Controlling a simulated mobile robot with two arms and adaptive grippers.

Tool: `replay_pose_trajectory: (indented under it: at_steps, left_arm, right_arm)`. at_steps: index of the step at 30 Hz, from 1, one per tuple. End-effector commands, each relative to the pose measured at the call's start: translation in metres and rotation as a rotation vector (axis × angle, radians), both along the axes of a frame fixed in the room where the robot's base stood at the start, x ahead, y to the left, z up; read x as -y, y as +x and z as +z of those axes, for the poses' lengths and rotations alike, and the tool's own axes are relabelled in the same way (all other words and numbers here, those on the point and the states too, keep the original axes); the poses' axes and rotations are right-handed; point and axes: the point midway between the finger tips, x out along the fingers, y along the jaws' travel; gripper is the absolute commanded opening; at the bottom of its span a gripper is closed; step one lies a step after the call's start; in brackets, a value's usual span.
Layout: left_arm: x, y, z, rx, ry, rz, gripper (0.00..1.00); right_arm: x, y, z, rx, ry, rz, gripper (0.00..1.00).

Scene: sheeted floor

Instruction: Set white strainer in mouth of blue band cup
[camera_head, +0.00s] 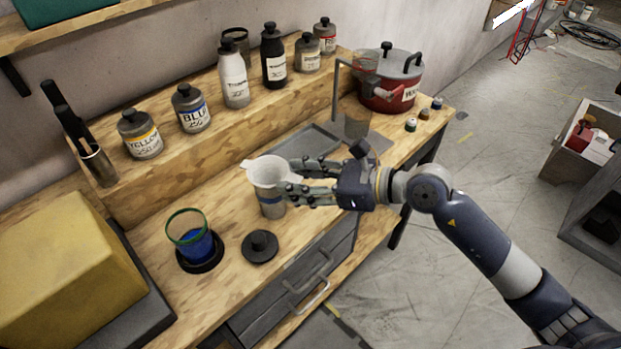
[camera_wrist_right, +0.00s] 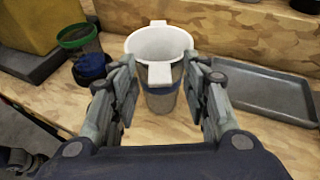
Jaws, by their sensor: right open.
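The white strainer (camera_head: 268,171) sits in the mouth of the blue band cup (camera_head: 272,207) on the wooden bench. In the right wrist view the strainer (camera_wrist_right: 160,44) has one tab pointing toward me and one pointing away, and it looks about level. The blue band cup (camera_wrist_right: 161,100) stands upright under it. My right gripper (camera_head: 290,178) is open, with its fingers on either side of the cup and strainer. In the right wrist view the gripper (camera_wrist_right: 165,95) shows a gap beside the cup on the right.
A green-rimmed glass with blue liquid (camera_head: 197,246) stands on a dark round base to the left. A black lid (camera_head: 260,246) lies in front of the cup. A grey tray (camera_head: 308,144) lies behind. Bottles (camera_head: 234,80) line the raised shelf; a red pot (camera_head: 390,92) stands at the right.

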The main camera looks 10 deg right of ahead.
Motion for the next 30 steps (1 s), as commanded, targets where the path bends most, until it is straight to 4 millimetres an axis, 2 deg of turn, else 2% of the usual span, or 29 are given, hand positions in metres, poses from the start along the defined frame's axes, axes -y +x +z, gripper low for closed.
replay_pose_trajectory:
  at_steps: [5, 18, 24, 30]
  left_arm:
    - [0.002, 0.001, 0.000, 0.001, -0.002, 0.001, 0.42]
    - [0.003, 0.001, 0.000, 0.001, -0.003, 0.001, 0.42]
    - [0.003, 0.001, 0.000, 0.001, -0.004, 0.001, 0.42]
    - [0.004, 0.001, 0.000, 0.001, -0.004, 0.001, 0.42]
  right_arm:
    - [0.015, -0.008, 0.005, 0.001, -0.003, -0.003, 0.43]
    - [0.079, -0.048, 0.030, -0.003, -0.003, -0.002, 0.43]
    - [0.093, -0.056, 0.037, -0.002, -0.001, -0.001, 0.43]
    - [0.096, -0.058, 0.039, 0.001, 0.000, 0.000, 0.43]
